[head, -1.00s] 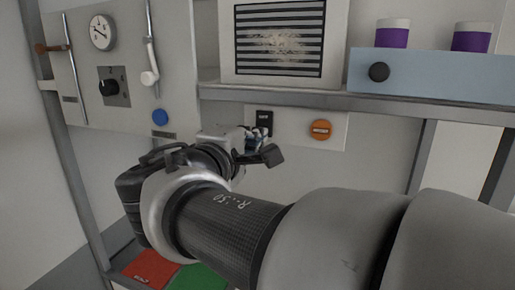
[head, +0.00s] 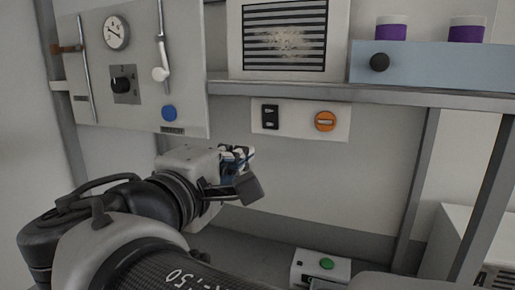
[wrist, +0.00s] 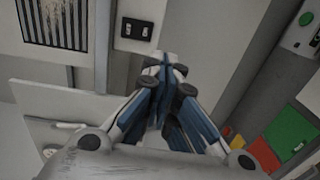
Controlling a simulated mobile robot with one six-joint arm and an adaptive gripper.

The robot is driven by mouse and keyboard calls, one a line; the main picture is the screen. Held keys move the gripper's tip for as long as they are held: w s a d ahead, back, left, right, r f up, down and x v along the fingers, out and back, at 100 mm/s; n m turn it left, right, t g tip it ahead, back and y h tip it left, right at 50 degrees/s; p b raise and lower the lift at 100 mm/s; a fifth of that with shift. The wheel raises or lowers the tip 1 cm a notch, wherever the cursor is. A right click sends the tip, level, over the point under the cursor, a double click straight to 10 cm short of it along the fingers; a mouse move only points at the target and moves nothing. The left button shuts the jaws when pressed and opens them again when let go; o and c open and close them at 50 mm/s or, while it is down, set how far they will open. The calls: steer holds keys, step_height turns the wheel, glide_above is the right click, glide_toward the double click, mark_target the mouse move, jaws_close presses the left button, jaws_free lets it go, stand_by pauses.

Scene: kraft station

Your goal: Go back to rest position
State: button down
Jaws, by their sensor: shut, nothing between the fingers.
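My gripper (head: 236,162) is at the middle left of the head view, in front of the station and below the left control panel. In the wrist view its fingers (wrist: 163,72) are drawn together, with nothing between them. It touches no control that I can see. A black switch (head: 270,117) and an orange knob (head: 325,121) sit on a small white panel above and right of it. The black switch also shows in the wrist view (wrist: 137,29), beyond the fingertips.
The left panel (head: 190,90) holds a gauge (head: 116,32), a black dial (head: 122,84) and a blue button (head: 169,112). A shelf carries a striped grille (head: 284,35) and a blue drawer (head: 440,72) with purple-banded cups. A green-button box (head: 326,264) stands low. Red and green patches (wrist: 290,133) lie below.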

steer(key=s+d+f+m+g+b, duration=0.2)
steer(key=s+d+f+g, duration=0.15)
steer(key=d+f, duration=0.5)
steer(key=s+d+f+m+g+b, duration=0.35)
steer(key=d+f, duration=0.35)
steer(key=f, duration=0.3)
steer(key=s+d+f+m+g+y+b, duration=0.1)
steer(key=s+f+m+g+y+b, duration=0.1)
steer(key=s+f, duration=0.5)
steer(key=s+d+f+m+g+y+b, duration=0.1)
steer(key=s+f+m, duration=0.5)
steer(key=f, duration=0.7)
steer(key=g+y+b, duration=0.1)
steer(key=y+b, duration=0.1)
steer(key=y, duration=0.1)
steer(key=shift+s+f+g, duration=0.25)
steer(key=shift+s+g, duration=0.05)
steer(key=shift+s, duration=0.05)
